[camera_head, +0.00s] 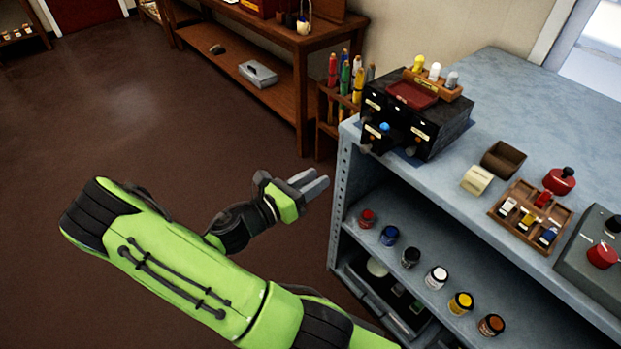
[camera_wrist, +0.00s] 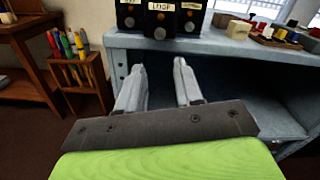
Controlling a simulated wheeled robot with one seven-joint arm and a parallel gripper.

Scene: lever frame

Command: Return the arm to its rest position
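My gripper (camera_head: 314,184) is at the end of my green arm, in front of the left end of the blue-grey shelf unit (camera_head: 341,190) and apart from it. In the wrist view my gripper (camera_wrist: 160,82) shows two grey fingers with a clear gap between them and nothing held. The fingers point toward the shelf unit, below its top edge. My arm reaches up from the bottom of the head view, over the brown floor.
A black drawer cabinet (camera_head: 432,120) stands on the unit's top, with one drawer partly out. Several small jars (camera_head: 436,277) line the shelf below. A wooden rack of coloured tubes (camera_head: 328,105) and a wooden bench (camera_head: 300,85) stand behind. The floor (camera_head: 130,130) at left is clear.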

